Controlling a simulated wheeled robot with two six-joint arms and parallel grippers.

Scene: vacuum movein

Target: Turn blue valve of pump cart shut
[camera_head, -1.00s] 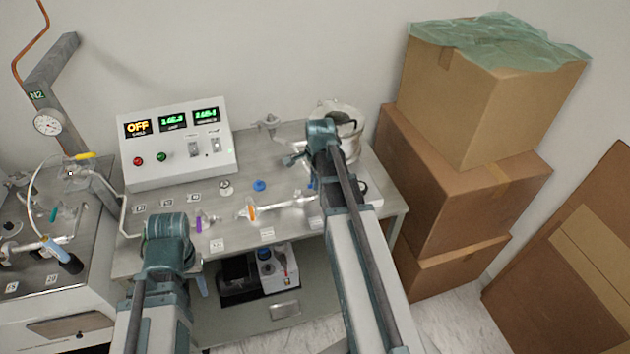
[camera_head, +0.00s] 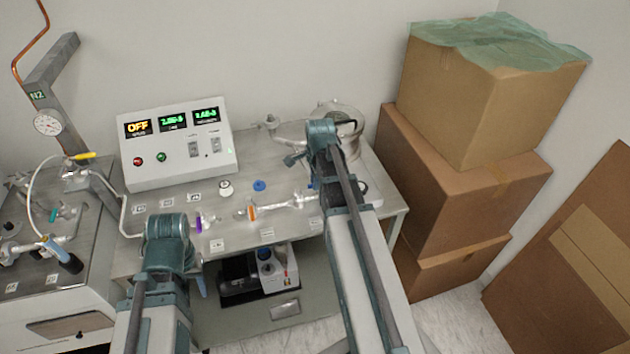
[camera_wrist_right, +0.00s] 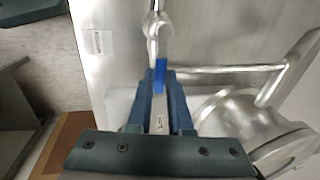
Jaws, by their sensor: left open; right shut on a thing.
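The blue valve handle (camera_wrist_right: 160,75) shows in the right wrist view, on a shiny metal fitting (camera_wrist_right: 157,30). In the head view only a small bit of blue (camera_head: 311,186) shows beside my right arm. My right gripper (camera_wrist_right: 160,88) is shut on the blue handle, which lies between its two fingertips. In the head view my right arm hides most of that grip. My left arm ends in a teal part (camera_head: 167,228) at the front left of the pump cart (camera_head: 185,252). Its gripper is open; its fingertips are not clear to see.
A control box (camera_head: 180,150) with lit displays stands at the cart's back left. A purple valve (camera_head: 199,223), an orange valve (camera_head: 252,211) and a blue knob (camera_head: 260,185) are on the top. Stacked cardboard boxes (camera_head: 470,190) stand right of the cart. Another bench (camera_head: 60,280) is on the left.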

